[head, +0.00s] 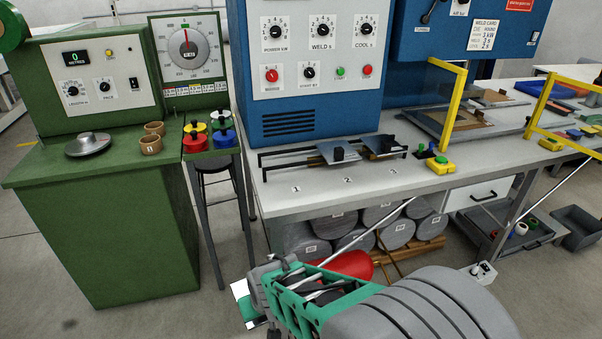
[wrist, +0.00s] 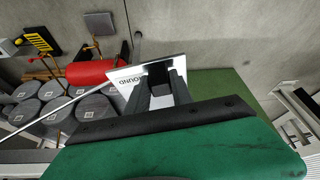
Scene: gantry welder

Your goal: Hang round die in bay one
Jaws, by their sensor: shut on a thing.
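My gripper (wrist: 160,88) is shut on the black knob of the round die (wrist: 129,76), a light plate with "ROUND" lettered on it in the wrist view. In the head view the plate's pale edge (head: 240,289) shows low at the front, beside my wrist, well below and in front of the bench; the fingers are mostly hidden there. Bay one, with its tag "1" (head: 296,189), is an empty stretch of black rail (head: 285,158) on the bench. Bays two and three each hold a grey plate with a black knob (head: 340,152) (head: 385,147).
The blue welder cabinet (head: 315,70) stands behind the rails. A yellow-framed guard (head: 452,105) and a yellow button box (head: 440,164) stand to the right. Grey rolls (head: 395,232) and a red cylinder (head: 350,265) are low by the bench. A green machine (head: 100,215) and stool stand left.

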